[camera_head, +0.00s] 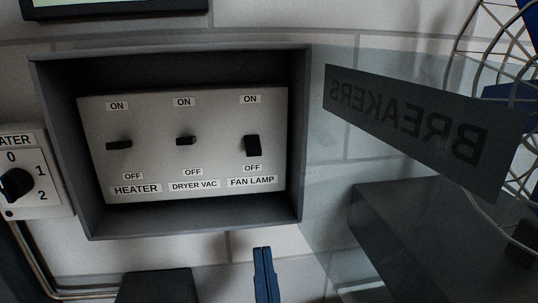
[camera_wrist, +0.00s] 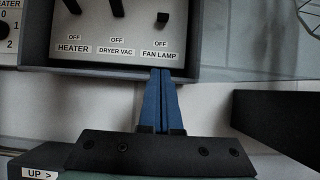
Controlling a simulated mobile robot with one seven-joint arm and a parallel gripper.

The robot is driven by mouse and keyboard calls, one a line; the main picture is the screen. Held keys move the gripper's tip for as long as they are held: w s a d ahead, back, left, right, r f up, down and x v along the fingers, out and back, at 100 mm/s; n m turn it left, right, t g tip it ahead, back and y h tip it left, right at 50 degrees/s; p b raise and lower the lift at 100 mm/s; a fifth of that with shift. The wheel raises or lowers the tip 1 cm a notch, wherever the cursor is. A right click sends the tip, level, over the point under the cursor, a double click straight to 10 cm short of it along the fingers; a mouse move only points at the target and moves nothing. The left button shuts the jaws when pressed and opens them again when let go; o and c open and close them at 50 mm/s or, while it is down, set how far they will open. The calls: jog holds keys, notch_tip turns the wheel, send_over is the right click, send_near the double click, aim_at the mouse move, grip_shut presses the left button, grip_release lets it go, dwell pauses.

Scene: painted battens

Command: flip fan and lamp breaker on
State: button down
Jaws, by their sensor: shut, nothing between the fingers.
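The fan lamp breaker (camera_head: 252,146) is a black lever at the right of the grey panel (camera_head: 190,105). It looks tilted down, close above its OFF label, unlike the two levers to its left. It also shows at the top of the wrist view (camera_wrist: 162,17). My gripper (camera_head: 262,250) is shut and empty, its blue fingers pointing up just below the box's lower edge. In the wrist view the fingertips (camera_wrist: 162,72) are below the FAN LAMP label and apart from the lever.
The heater breaker (camera_head: 119,145) and dryer vac breaker (camera_head: 186,141) are to the left. A dark box frame (camera_head: 180,222) surrounds the panel. Its clear door (camera_head: 410,130), marked BREAKERS, stands open at right. A heater dial (camera_head: 17,184) is at far left.

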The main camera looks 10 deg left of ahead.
aim_at(253, 145)
jog(key=shift+r, duration=0.2)
jog(key=shift+s, duration=0.1)
jog(key=p+x, duration=0.2)
jog(key=x, duration=0.1)
jog(key=p+x, duration=0.2)
jog(key=x, duration=0.2)
jog(key=r+p+x, duration=0.1)
jog(key=p+x, duration=0.1)
jog(key=x, duration=0.1)
jog(key=shift+r, duration=0.25)
jog(key=shift+s+d+r+p, duration=0.15)
jog(key=shift+s+r+p, duration=0.1)
jog(key=shift+r+p, duration=0.45)
jog(key=shift+s+d+r+p, duration=0.15)
jog(key=shift+s+r+p, duration=0.1)
jog(key=shift+r+p, duration=0.4)
